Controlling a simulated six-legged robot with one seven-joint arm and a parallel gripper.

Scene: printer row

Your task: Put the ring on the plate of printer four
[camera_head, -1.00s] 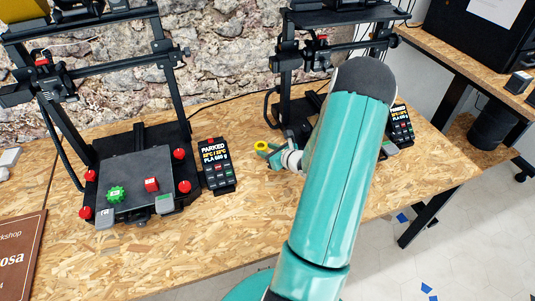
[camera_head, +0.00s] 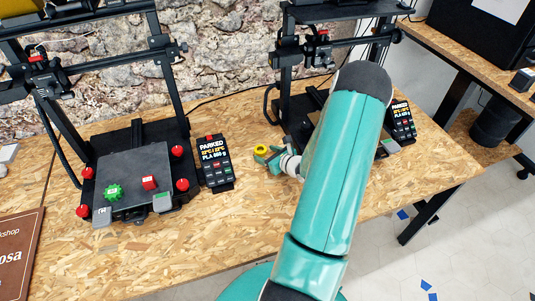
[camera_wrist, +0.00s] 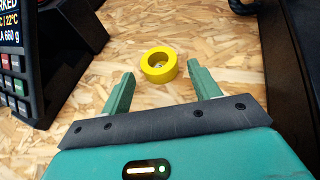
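A yellow ring (camera_wrist: 159,65) lies on the wooden tabletop in the wrist view, just beyond my fingertips and roughly centred between them. It also shows in the head view (camera_head: 261,149), left of the right-hand printer. My gripper (camera_wrist: 160,80) is open, its two green fingers apart and empty; it also shows in the head view (camera_head: 266,156). The left printer's grey plate (camera_head: 133,172) holds a green gear (camera_head: 114,192) and a red block (camera_head: 150,183). The right-hand printer (camera_head: 288,70) has its plate mostly hidden behind my arm. I cannot read which printer is four.
A black display (camera_head: 214,164) marked PARKED stands between the printers; its edge is at the left of the wrist view. Another display (camera_head: 402,122) stands right of my arm. Dark printer parts border the wrist view's top and right. The tabletop (camera_head: 235,225) in front is clear.

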